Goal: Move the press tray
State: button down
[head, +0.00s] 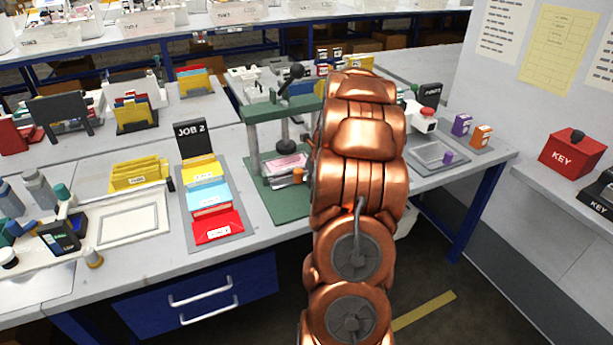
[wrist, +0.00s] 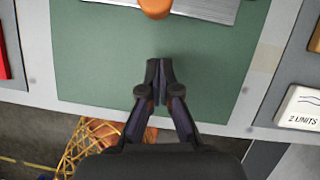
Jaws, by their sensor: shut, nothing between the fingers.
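The green press (head: 281,130) stands at the front of the table, with its screw and plate above the tray. The press tray (head: 291,168) is a grey metal plate with a pink item on it and an orange knob (head: 298,175) at its front. In the wrist view, the tray's metal edge (wrist: 212,10) and the orange knob (wrist: 155,8) show at the top, partly cut off. My gripper (wrist: 159,72) is shut and empty over the green press base (wrist: 90,70), short of the knob and apart from it. My arm hides the gripper in the head view.
A JOB 2 rack (head: 203,188) with coloured cards stands left of the press. A grey tray (head: 437,155) with a purple piece lies to the right. A 2 UNITS block (wrist: 300,108) is right of the press base. The floor is open before the table edge.

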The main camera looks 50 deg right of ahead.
jog(key=b+v, duration=0.1)
jog(key=v, duration=0.8)
jog(key=shift+r+b, duration=0.3)
jog(key=shift+r, duration=0.15)
jog(key=shift+s, duration=0.1)
